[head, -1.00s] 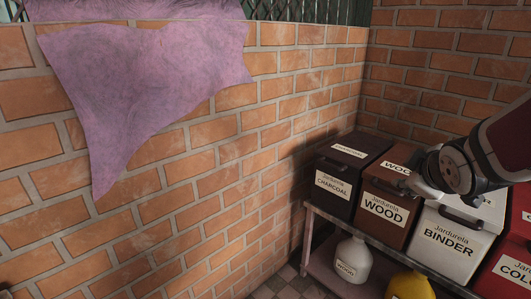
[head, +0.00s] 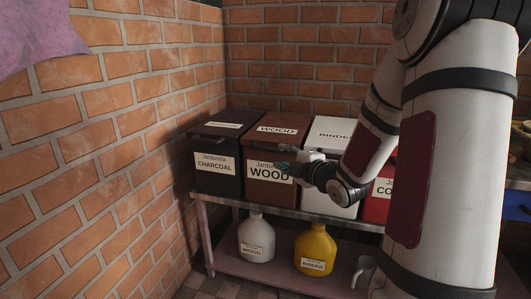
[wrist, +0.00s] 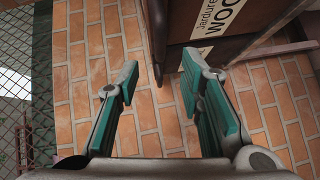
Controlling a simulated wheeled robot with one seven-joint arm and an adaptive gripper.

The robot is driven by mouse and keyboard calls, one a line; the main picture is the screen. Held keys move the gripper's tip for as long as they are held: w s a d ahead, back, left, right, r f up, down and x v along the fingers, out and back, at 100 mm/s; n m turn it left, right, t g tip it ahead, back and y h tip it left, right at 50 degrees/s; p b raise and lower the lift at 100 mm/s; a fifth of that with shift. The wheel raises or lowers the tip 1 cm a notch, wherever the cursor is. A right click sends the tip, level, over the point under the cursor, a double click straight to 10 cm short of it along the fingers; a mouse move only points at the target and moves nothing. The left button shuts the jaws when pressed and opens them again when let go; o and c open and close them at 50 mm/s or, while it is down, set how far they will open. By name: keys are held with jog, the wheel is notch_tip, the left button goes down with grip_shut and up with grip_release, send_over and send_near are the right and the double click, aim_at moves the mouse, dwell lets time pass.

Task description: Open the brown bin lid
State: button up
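The brown bin (head: 255,191), labelled WOOD, stands on a metal shelf between the dark charcoal bin and the white binder bin. Its lid (head: 254,138) is closed, with a second WOOD label on top. My gripper (head: 284,157) is at the bin's upper front right, near the lid's front edge, and partly covers that area. The brown bin's label (wrist: 216,30) shows beyond the fingers at upper right. Contact with the lid cannot be told.
The charcoal bin (head: 216,182) is close on the left. The white binder bin (head: 327,203) and a red bin (head: 378,207) are to the right, partly behind my arm. A white jug (head: 256,241) and yellow jug (head: 315,252) stand on the lower shelf. Brick walls close in behind and left.

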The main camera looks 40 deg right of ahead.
aim_at(269, 149)
jog(key=w, duration=0.3)
jog(key=w+f+b, duration=0.1)
jog(key=w, duration=0.3)
jog(key=w+d+b, duration=0.1)
jog(key=w, duration=0.2)
jog(key=shift+w+d+f, duration=0.1)
jog(key=shift+w+f, duration=0.15)
jog(key=shift+w, duration=0.1)
grip_shut()
